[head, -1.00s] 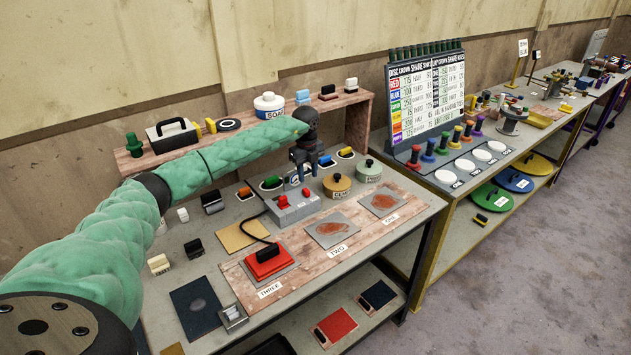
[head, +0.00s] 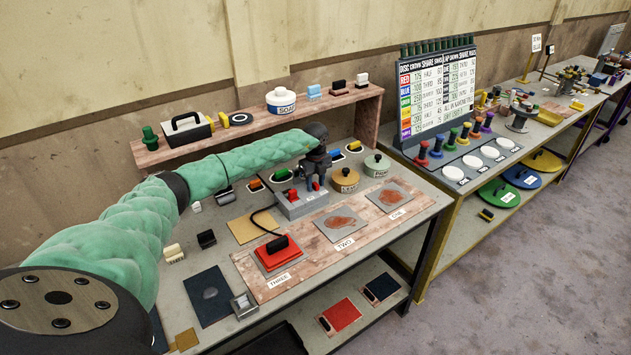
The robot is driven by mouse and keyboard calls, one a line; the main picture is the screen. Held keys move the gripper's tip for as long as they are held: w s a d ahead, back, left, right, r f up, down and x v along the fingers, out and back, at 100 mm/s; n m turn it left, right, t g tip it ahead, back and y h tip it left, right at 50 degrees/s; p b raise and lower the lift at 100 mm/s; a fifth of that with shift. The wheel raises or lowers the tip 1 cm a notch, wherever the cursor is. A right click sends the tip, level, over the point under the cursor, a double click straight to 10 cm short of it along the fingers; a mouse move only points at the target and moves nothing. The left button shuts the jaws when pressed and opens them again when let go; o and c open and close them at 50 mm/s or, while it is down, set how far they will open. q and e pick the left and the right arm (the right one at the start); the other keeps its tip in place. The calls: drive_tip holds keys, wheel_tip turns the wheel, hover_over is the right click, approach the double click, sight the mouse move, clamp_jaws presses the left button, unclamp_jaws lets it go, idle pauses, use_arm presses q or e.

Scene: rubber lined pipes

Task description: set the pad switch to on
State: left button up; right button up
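A grey switch box (head: 301,206) with red switches on top stands on the bench, behind the pads. One red switch (head: 292,194) shows left of my gripper, and another red bit shows just below it. A black cable runs from the box to a red pad (head: 272,259) with a black handle, above the label THREE. My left gripper (head: 316,182) points down over the right part of the box top, at or very near the right red switch. Its fingers are dark and small, so their gap and any contact are unclear. My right gripper is out of view.
Round lidded pots (head: 345,180) stand close right of the box. Coloured rockers lie behind it. Grey plates with rusty patches (head: 341,223) lie in front. A raised wooden shelf (head: 250,128) with a soap tub (head: 281,101) runs along the back.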

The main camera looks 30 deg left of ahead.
sight(307, 193)
use_arm(q)
clamp_jaws()
drive_tip(key=shift+s+a, duration=0.1)
drive_tip(key=shift+s, duration=0.1)
drive_tip(key=shift+s+a, duration=0.25)
drive_tip(key=shift+s, duration=0.45)
drive_tip(key=shift+s+a, duration=0.25)
drive_tip(key=shift+s, duration=0.45)
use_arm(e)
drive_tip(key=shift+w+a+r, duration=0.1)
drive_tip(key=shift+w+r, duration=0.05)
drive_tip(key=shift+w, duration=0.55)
use_arm(q)
drive_tip(key=shift+c, duration=0.8)
unclamp_jaws()
drive_tip(key=shift+o, duration=0.8)
drive_tip(key=shift+a, duration=0.1)
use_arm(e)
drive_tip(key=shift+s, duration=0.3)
